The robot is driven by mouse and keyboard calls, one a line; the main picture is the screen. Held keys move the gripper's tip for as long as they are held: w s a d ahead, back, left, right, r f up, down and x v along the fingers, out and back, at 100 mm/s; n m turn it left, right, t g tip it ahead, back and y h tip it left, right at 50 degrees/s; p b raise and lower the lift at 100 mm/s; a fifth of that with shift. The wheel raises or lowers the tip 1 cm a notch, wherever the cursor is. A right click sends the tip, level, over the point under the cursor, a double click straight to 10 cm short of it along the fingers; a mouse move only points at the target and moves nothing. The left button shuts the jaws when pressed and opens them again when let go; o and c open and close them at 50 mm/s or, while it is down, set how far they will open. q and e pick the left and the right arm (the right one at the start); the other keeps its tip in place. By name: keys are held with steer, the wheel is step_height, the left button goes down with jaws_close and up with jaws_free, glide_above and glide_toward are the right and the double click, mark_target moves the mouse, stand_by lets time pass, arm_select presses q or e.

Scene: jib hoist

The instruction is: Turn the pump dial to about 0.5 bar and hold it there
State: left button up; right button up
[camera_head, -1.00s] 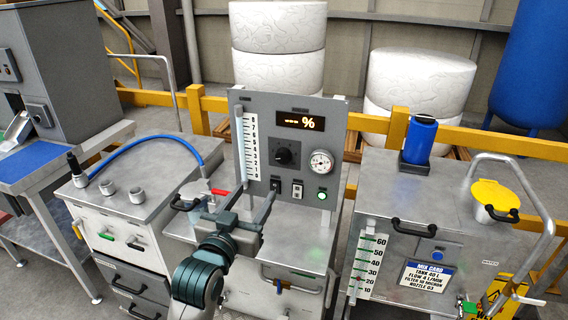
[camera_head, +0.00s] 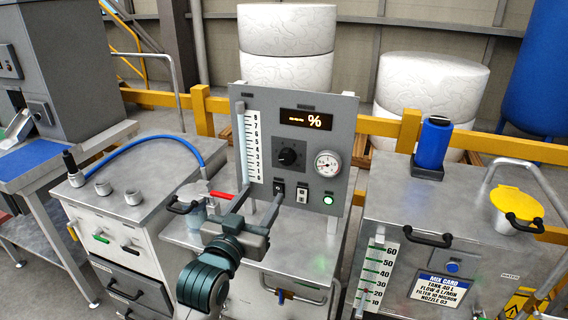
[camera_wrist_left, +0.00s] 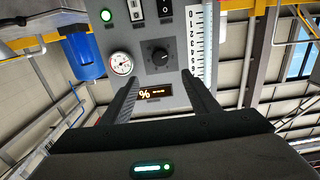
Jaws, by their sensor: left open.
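The pump dial (camera_head: 287,157) is a black round knob on a grey upright panel (camera_head: 343,122). It also shows in the left wrist view (camera_wrist_left: 160,56), where the picture is upside down. A round white gauge (camera_head: 327,164) sits right of the dial; its reading is too small to tell. An orange display (camera_head: 306,121) above shows a % sign. My left gripper (camera_head: 256,192) is open and empty, in front of and below the dial, apart from it. In the left wrist view its two fingers (camera_wrist_left: 158,92) stand wide either side of the dial. My right gripper is out of view.
A white level scale (camera_head: 252,146) stands at the panel's left. Switches and a lit green button (camera_head: 329,199) lie below the dial. A red-handled valve (camera_head: 222,195) and a blue hose (camera_head: 150,140) are to the left. A steel tank with a yellow lid (camera_head: 514,202) stands right.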

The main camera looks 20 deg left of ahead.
mark_target(285, 160)
arm_select(q)
steer(key=w+p, duration=0.1)
steer(key=w, duration=0.4)
steer(key=w+p, duration=0.1)
steer(key=w, duration=0.4)
steer(key=w+p, duration=0.1)
steer(key=w, duration=0.5)
steer(key=shift+d, duration=0.25)
steer(key=shift+w, duration=0.5)
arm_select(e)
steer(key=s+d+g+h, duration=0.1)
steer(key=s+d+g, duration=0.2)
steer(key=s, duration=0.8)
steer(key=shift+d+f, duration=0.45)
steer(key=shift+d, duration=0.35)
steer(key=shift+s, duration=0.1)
arm_select(q)
steer(key=c, duration=1)
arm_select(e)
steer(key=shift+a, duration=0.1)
arm_select(q)
steer(key=shift+c, duration=0.2)
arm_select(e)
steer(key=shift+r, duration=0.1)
